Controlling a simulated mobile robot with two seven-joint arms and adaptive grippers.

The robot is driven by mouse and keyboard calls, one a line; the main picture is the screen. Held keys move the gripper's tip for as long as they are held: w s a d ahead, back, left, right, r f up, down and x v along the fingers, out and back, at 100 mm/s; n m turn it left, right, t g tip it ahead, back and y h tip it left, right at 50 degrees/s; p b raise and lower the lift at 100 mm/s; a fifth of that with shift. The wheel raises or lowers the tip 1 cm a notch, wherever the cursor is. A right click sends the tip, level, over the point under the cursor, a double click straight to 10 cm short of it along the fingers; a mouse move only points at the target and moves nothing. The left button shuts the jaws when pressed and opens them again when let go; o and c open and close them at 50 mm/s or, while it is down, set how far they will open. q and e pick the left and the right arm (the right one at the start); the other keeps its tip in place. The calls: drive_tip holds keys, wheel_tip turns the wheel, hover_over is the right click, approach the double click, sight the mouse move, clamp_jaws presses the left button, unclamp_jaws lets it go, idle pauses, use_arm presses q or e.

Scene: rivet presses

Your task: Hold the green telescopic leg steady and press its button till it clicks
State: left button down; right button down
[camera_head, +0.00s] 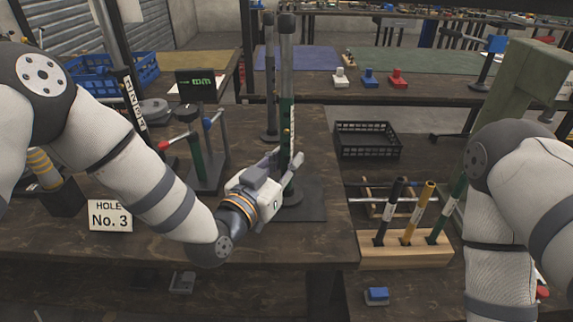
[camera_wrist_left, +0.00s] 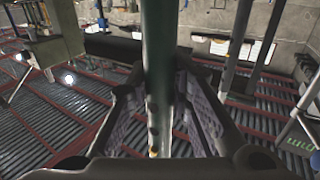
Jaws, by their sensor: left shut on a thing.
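The green telescopic leg (camera_head: 286,115) stands upright on a dark round base at the right part of the near bench, with a grey upper tube above the green part. My left gripper (camera_head: 287,166) is shut on the leg's lower green part, a little above the base. In the left wrist view the leg (camera_wrist_left: 158,60) runs vertically between the two fingers (camera_wrist_left: 158,115). Small dark round spots show down its side; I cannot tell which is the button. My right arm shows at the right, but its gripper is outside the picture.
A second, dark upright post (camera_head: 270,80) stands just behind the leg. A press with red and blue handles (camera_head: 205,150) stands to the left. A wooden rack (camera_head: 405,252) with several tubes and a black crate (camera_head: 367,139) are to the right.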

sight(283, 124)
use_arm(q)
drive_tip(key=shift+r, duration=0.1)
wheel_tip(283, 124, up, 9)
drive_tip(key=shift+f, duration=0.15)
wheel_tip(283, 124, down, 7)
drive_tip(key=shift+w, duration=0.1)
drive_tip(key=shift+f, duration=0.7)
drive_tip(key=shift+f, duration=0.3)
idle(3.2)
